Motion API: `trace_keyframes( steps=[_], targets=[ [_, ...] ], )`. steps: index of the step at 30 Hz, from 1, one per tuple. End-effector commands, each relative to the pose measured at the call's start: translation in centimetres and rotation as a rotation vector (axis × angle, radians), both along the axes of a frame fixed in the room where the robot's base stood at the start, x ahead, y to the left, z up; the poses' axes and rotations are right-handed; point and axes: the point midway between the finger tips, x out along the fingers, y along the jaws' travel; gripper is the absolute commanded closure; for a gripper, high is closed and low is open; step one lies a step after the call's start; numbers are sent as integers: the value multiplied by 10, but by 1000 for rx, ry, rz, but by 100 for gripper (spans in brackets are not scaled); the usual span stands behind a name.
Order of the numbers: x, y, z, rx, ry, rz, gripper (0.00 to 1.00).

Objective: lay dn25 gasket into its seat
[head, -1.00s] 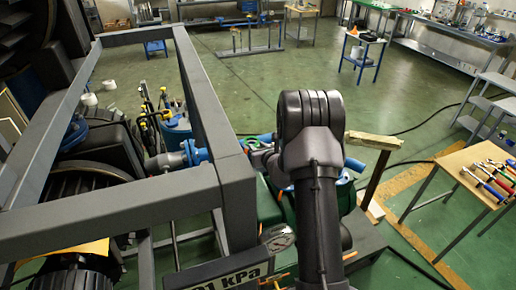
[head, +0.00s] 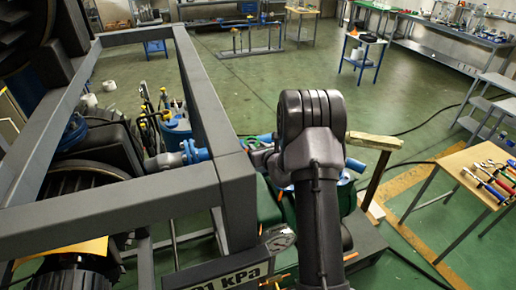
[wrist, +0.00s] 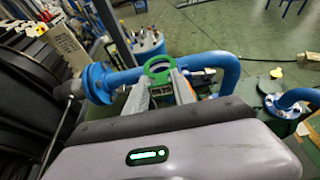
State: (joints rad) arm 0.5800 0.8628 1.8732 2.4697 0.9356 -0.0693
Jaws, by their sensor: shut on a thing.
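In the wrist view my gripper (wrist: 161,80) is shut on the dn25 gasket, a thin green ring (wrist: 159,62). The ring stands up beyond the fingertips with its open middle showing. Behind it runs a blue pipe (wrist: 225,68), with a blue flange (wrist: 98,83) at its left end. The ring overlaps the pipe in the picture; I cannot tell whether they touch. The gasket's seat cannot be made out clearly.
A grey steel frame (head: 205,100) fills the left of the head view. A blue-grey flanged pipe (head: 180,157) lies beside its corner post. A wooden tool table (head: 470,172) stands at right.

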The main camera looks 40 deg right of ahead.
Motion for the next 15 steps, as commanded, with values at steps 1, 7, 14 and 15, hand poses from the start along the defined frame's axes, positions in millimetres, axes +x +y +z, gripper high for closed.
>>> trace_keyframes(
  steps=[1,7,14,15],
  targets=[
    [0,0,0,0,0,0,100],
    [0,0,-3,0,0,0,100],
    [0,0,-9,0,0,0,100],
    [0,0,-10,0,0,0,100]
  ],
)
